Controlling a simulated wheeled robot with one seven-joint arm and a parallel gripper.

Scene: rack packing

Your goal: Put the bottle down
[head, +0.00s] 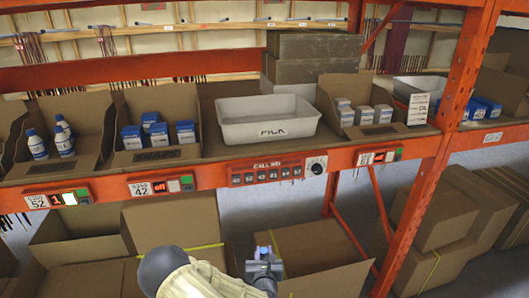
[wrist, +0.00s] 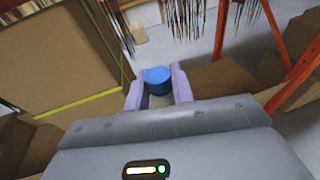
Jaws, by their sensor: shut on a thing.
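My gripper (head: 264,252) is low in front of the rack, below the shelf edge and over the open cardboard boxes. In the wrist view its two purple fingers (wrist: 159,88) are shut on the bottle (wrist: 158,75), of which mainly the round blue top shows. Most of the bottle's body is hidden, and it is hard to make out in the head view. The white tote marked PICK (head: 268,132) stands on the shelf, above and beyond my gripper. Blue-and-white bottles (head: 37,144) stand in a cardboard bin on the left of the shelf.
The orange shelf beam (head: 110,190) with its call panel (head: 270,173) lies above my gripper. Bins of small blue boxes (head: 132,137) and white-grey cartons (head: 382,113) flank the tote. Open cardboard boxes (head: 310,248) stand below, and an orange upright (head: 425,165) is at the right.

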